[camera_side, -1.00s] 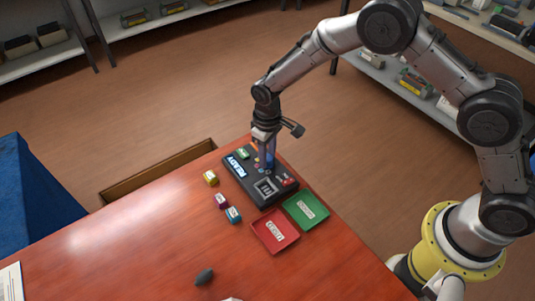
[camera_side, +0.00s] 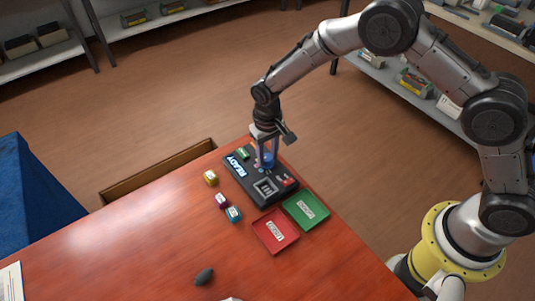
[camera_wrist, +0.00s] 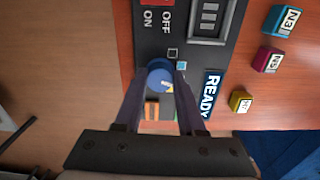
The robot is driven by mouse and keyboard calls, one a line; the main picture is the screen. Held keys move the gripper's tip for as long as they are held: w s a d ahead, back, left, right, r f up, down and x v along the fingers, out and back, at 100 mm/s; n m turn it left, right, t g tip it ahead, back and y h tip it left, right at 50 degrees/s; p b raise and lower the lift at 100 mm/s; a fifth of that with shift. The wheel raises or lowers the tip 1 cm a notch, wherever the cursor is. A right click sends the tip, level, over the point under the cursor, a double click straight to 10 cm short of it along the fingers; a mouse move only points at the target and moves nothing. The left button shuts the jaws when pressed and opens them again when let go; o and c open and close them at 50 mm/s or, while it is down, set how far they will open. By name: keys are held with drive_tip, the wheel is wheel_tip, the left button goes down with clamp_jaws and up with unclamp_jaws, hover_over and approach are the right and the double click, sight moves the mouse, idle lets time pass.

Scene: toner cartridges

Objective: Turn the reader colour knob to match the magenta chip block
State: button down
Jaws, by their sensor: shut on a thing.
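The black reader (camera_side: 240,178) lies at the far end of the table with its READY panel (camera_wrist: 212,93) lit. My gripper (camera_side: 266,164) points down over it and is shut on the round blue colour knob (camera_wrist: 159,76), one finger on each side. A pale mark shows on the knob's lower right edge in the wrist view. Beside the knob is a light-blue square (camera_wrist: 181,66) and a dark square (camera_wrist: 173,53). The magenta chip block (camera_side: 221,200) stands on the table left of the reader, and it also shows in the wrist view (camera_wrist: 266,60).
A yellow block (camera_side: 210,178) and a cyan block (camera_side: 234,214) stand near the magenta one. A red tray (camera_side: 290,241) and a green tray (camera_side: 318,220) lie in front of the reader. A dark oval object (camera_side: 204,277) lies nearer.

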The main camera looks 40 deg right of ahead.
sight(268, 157)
drive_tip(key=shift+r, duration=0.15)
drive_tip(key=c, duration=0.5)
unclamp_jaws()
wheel_tip(268, 157, up, 14)
